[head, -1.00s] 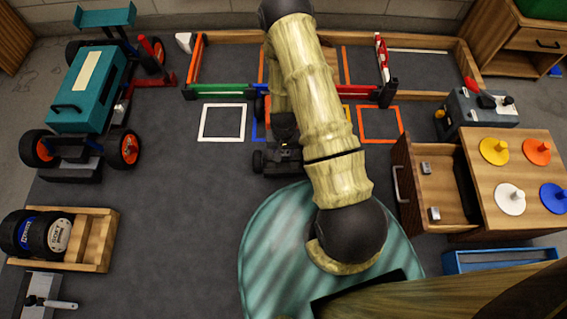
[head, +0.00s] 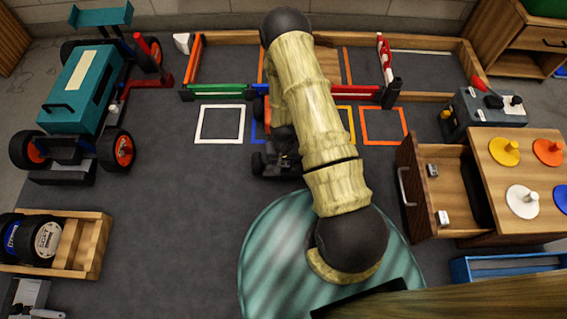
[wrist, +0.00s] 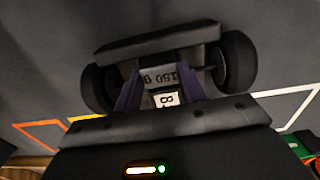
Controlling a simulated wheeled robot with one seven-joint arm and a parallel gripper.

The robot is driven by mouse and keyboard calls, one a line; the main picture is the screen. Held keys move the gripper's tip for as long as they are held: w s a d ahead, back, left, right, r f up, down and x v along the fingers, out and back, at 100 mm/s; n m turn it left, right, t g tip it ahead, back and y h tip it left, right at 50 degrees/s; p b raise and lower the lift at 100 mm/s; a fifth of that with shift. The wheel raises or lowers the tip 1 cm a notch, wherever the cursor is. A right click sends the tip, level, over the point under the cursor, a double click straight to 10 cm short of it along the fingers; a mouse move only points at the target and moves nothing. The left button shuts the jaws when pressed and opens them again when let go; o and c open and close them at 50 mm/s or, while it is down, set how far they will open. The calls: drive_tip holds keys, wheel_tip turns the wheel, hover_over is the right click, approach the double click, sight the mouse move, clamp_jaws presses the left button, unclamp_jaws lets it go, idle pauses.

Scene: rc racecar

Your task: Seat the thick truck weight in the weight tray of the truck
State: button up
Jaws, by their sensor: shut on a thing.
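The small dark truck (head: 278,167) stands on the floor in the head view, partly hidden under my arm. In the wrist view its dark end bar (wrist: 160,40) and black wheels show. My gripper (wrist: 170,88) is over the truck, its purplish fingers shut on a grey weight (wrist: 158,77) marked "150 g" upside down. A white label with an 8 shows close by it. The weight appears at or just above the middle of the truck. The weight tray is hidden, so I cannot tell whether the weight touches it. The gripper is mostly behind the arm in the head view.
An open wooden drawer (head: 418,232) at right holds two small silver pieces. A teal vehicle (head: 85,85) stands at left, above a wooden rack (head: 85,240) with wheels. Coloured floor squares and a red-green barrier (head: 215,89) lie behind the truck. Grey floor is free at centre left.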

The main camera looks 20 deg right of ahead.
sight(283, 164)
drive_tip(key=shift+r, duration=0.1)
drive_tip(key=o, duration=1)
drive_tip(key=shift+d, duration=0.1)
drive_tip(key=shift+o, duration=0.3)
wheel_tip(283, 164, up, 12)
drive_tip(key=p, duration=0.8)
drive_tip(key=shift+r, duration=0.1)
